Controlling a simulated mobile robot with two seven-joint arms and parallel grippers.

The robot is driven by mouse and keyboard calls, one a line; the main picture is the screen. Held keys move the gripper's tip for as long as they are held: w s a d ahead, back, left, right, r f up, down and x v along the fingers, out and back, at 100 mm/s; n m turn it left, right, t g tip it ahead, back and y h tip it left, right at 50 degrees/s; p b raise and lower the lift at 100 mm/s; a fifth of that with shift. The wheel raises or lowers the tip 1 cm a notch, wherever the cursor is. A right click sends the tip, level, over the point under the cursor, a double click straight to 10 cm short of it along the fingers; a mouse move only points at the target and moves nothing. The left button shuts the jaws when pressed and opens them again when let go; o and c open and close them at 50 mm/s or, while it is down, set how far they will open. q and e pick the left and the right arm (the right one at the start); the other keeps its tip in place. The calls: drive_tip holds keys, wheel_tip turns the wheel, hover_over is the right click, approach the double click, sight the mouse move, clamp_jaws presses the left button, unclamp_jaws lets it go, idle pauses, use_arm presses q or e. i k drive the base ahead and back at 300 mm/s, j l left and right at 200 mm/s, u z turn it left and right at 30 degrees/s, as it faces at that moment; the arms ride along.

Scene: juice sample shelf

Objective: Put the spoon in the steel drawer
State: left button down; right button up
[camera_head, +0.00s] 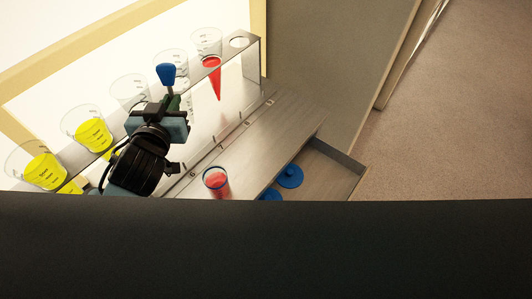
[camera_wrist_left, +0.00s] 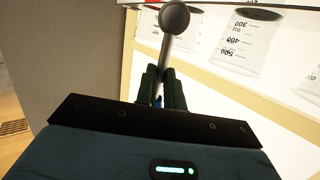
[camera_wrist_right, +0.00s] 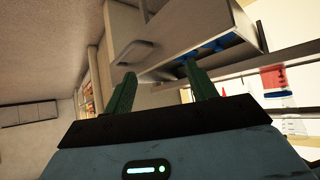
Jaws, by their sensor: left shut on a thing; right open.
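The spoon has a blue end (camera_head: 166,73) that sticks up above my left gripper (camera_head: 172,103) in the head view. In the left wrist view its grey shaft and round grey bowl (camera_wrist_left: 174,18) reach out past the green fingers, which are shut on it. The gripper is over the shelf, in front of the beakers. The steel drawer (camera_head: 345,182) is pulled open at the lower right, with blue round lids (camera_head: 290,176) inside. It also shows in the right wrist view (camera_wrist_right: 235,62). My right gripper (camera_wrist_right: 158,85) is open and empty, with the drawer beyond its fingers.
A metal rack holds several clear beakers, some with yellow liquid (camera_head: 93,134). A cup of red liquid (camera_head: 215,181) stands on the steel top (camera_head: 255,150), left of the drawer. The floor (camera_head: 440,130) at right is clear.

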sight(331, 182)
drive_tip(key=i+l+z, duration=0.1)
drive_tip(key=l, duration=0.3)
drive_tip(key=i+l+z, duration=0.15)
drive_tip(key=l, duration=0.3)
drive_tip(key=l+z, duration=0.1)
drive_tip(key=l, duration=0.3)
drive_tip(key=i+l+z, duration=0.15)
drive_tip(key=l, duration=0.25)
